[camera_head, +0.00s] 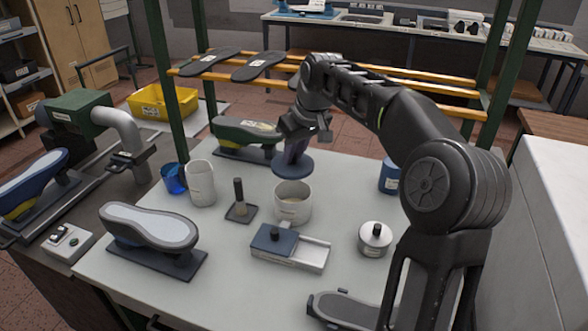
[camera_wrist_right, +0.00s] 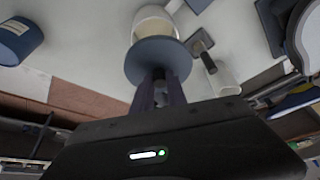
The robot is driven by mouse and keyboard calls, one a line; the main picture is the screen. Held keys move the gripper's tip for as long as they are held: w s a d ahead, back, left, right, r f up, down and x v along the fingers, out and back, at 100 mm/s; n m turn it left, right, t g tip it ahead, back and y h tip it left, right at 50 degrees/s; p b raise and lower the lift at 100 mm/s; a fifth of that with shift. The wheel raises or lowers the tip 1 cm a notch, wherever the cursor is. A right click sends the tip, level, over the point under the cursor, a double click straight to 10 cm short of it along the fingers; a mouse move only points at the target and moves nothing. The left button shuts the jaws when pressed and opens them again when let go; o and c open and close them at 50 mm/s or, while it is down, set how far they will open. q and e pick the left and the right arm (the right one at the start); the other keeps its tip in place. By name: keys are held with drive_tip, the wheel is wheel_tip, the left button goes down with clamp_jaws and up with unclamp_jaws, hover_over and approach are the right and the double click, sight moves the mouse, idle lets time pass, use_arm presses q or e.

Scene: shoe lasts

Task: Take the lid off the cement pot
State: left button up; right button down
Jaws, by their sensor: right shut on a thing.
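The cement pot (camera_head: 293,212) is a white round pot in the middle of the table. Its top is open and a pale yellowish filling shows inside. The dark blue round lid (camera_head: 292,167) is off the pot, above its far side, with a gap between them. My right gripper (camera_head: 296,146) is shut on the lid from above. In the right wrist view the lid (camera_wrist_right: 158,63) is at the fingertips (camera_wrist_right: 160,82), partly covering the pot (camera_wrist_right: 156,22) behind it. The fingers hide the lid's grip. My left gripper is not in view.
A shoe rack (camera_head: 380,82) stands behind. Bare tabletop (camera_head: 335,190) lies right of the pot.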

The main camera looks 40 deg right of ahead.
drive_tip(key=shift+r, duration=0.75)
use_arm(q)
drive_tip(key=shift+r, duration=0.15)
use_arm(e)
drive_tip(key=shift+r, duration=0.1)
